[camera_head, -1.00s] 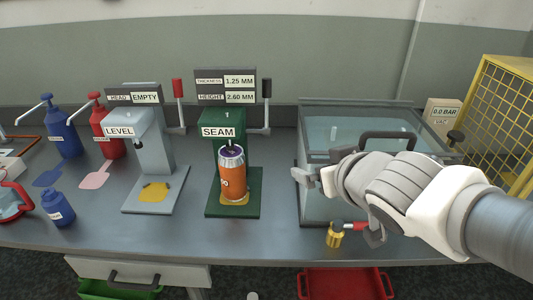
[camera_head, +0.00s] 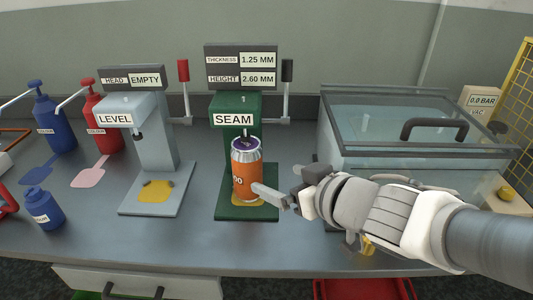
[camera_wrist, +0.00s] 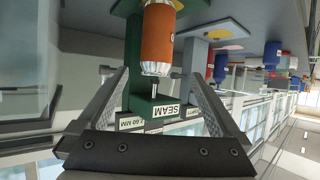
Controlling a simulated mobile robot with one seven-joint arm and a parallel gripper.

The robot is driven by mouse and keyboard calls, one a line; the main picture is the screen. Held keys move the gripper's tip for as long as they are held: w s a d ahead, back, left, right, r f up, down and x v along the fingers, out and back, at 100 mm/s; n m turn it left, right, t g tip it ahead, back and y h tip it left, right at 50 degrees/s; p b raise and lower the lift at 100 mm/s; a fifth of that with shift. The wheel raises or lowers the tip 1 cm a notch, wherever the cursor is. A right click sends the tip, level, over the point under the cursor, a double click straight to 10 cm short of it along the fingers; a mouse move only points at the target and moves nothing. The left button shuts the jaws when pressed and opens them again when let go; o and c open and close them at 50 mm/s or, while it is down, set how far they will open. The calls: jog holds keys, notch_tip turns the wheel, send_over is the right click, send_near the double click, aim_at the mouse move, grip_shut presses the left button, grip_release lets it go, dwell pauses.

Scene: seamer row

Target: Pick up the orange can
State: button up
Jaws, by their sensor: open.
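The orange can (camera_head: 246,177) with a silver top stands upright on the green base of the seam gauge (camera_head: 235,110), under its probe. In the wrist view the orange can (camera_wrist: 157,35) appears upside down, ahead of and between my spread fingers. My gripper (camera_head: 270,197) is open, just right of the can's lower half in the head view. One finger overlaps the can's right edge there; I cannot tell whether it touches. Both fingers show in the wrist view (camera_wrist: 158,95), with nothing held between them.
The grey level gauge (camera_head: 150,130) stands left of the seam gauge. A glass-lidded tank (camera_head: 415,130) is behind my arm at right. Blue and red pump bottles (camera_head: 50,125) and a small blue bottle (camera_head: 43,208) are at left. The front bench strip is clear.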

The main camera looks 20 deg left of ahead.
aim_at(253, 169)
jog(key=p+x, duration=0.6)
jog(key=p, duration=0.2)
jog(key=shift+r, duration=0.3)
jog(key=shift+w+f+p, duration=0.15)
jog(key=shift+w+p, duration=0.1)
jog(key=shift+p, duration=0.65)
jog(key=shift+p+x, duration=0.6)
jog(key=shift+x, duration=1.65)
jog(key=shift+b+x, duration=0.4)
jog(key=shift+x, duration=2.55)
jog(key=shift+w+d, duration=0.1)
jog(key=shift+w, duration=0.05)
grip_shut()
